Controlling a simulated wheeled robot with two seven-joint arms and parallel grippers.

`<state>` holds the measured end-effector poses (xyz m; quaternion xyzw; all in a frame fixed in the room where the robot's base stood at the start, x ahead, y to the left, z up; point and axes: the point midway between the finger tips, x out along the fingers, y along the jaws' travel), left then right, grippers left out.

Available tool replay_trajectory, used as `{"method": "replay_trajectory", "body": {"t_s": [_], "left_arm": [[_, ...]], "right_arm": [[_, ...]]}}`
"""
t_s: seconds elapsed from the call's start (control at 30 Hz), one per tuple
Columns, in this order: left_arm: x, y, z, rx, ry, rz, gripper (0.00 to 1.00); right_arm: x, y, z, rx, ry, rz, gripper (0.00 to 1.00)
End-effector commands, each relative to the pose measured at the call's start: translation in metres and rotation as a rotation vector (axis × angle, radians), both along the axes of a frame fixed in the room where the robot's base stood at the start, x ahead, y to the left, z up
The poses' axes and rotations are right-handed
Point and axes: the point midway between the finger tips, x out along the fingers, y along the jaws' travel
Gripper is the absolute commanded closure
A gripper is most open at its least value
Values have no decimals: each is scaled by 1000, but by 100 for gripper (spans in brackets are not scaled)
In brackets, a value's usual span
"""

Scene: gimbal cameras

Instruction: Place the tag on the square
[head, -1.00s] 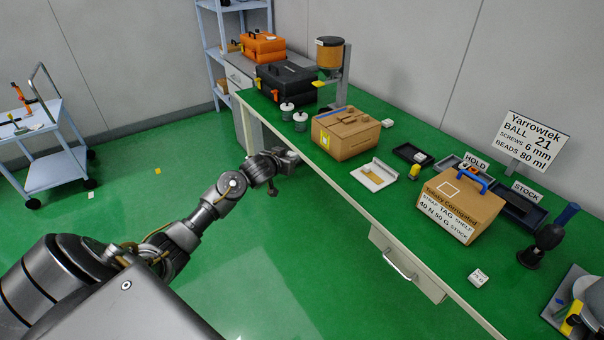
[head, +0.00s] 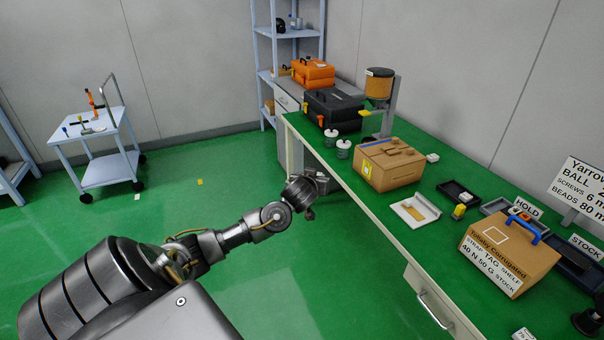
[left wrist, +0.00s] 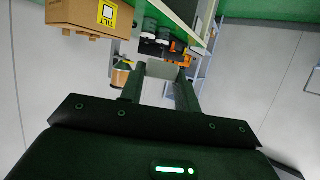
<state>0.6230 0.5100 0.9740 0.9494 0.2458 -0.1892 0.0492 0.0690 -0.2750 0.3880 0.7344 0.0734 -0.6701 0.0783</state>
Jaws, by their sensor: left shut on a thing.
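A white outlined square (head: 497,235) is on the top of the cardboard carton (head: 520,258) with a blue handle and a strap tag label, at the right of the head view. The gripper is well apart from this carton. My right gripper is not in view.
The green bench (head: 450,222) holds a brown case (head: 390,165) with a yellow tilt label, a white tray (head: 415,210), a dark tray (head: 457,190) and black and orange toolboxes (head: 333,108). A drawer (head: 430,300) juts from the front.

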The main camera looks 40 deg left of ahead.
Motion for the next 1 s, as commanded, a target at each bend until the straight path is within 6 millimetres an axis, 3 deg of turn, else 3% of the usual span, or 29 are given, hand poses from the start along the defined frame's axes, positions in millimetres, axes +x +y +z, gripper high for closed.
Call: {"method": "replay_trajectory", "body": {"t_s": [0.2,0.5,0.7,1.0], "left_arm": [[4,-68,20,-2,-5,-104,90],[2,-153,58,2,-6,-252,90],[-7,-199,84,0,-5,-332,90],[-22,-241,114,-10,-4,-406,90]], "right_arm": [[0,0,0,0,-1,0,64],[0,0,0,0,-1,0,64],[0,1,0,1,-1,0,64],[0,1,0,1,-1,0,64]]}}
